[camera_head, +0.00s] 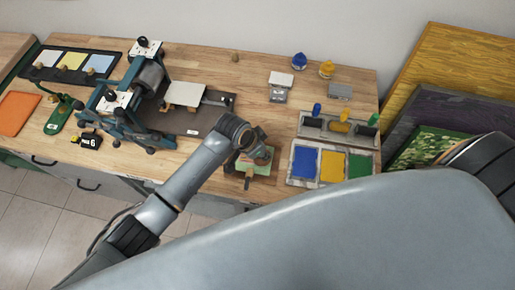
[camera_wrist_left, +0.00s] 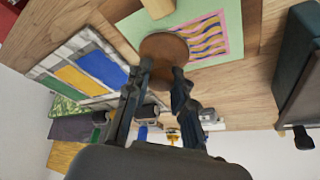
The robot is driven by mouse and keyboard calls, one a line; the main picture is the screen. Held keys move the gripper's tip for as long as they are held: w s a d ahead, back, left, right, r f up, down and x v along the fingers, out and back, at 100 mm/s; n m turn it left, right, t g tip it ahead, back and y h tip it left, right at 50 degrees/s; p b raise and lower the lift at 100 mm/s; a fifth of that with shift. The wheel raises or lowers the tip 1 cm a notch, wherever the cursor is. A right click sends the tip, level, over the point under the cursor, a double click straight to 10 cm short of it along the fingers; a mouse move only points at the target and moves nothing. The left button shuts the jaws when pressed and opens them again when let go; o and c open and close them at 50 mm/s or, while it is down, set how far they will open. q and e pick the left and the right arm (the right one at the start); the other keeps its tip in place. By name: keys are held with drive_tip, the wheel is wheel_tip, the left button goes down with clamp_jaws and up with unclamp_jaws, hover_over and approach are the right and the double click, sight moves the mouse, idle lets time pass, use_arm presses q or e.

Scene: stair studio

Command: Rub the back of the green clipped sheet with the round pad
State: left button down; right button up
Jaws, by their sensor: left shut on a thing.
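The green sheet (camera_head: 243,169) lies on the wooden bench in front of the press. In the left wrist view the green sheet (camera_wrist_left: 129,31) carries a pink panel (camera_wrist_left: 208,35) with wavy yellow and purple stripes. My left gripper (camera_head: 259,152) is over the sheet. It is shut on the round brown pad (camera_wrist_left: 163,52), which is at the sheet beside the pink panel and overlaps its edge in the left wrist view; I cannot tell whether they touch. A pale block-like piece (camera_wrist_left: 158,8) shows at the sheet's edge; whether it is the clip is unclear. My right gripper is out of view.
To the right is a tray with blue (camera_head: 304,162), yellow (camera_head: 332,166) and green (camera_head: 360,166) ink areas, with a grey holder (camera_head: 312,127) behind it. The roller press (camera_head: 150,77) stands to the left. Two ink bottles (camera_head: 299,60) stand at the back.

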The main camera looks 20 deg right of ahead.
use_arm(q)
drive_tip(key=shift+w+a, duration=0.55)
drive_tip(key=shift+a, duration=0.25)
drive_tip(key=shift+a, duration=0.1)
drive_tip(key=shift+w+a, duration=0.55)
drive_tip(key=shift+a, duration=0.2)
drive_tip(key=shift+w+a, duration=0.55)
drive_tip(key=shift+a, duration=0.2)
wheel_tip(320, 180, up, 7)
idle(0.7)
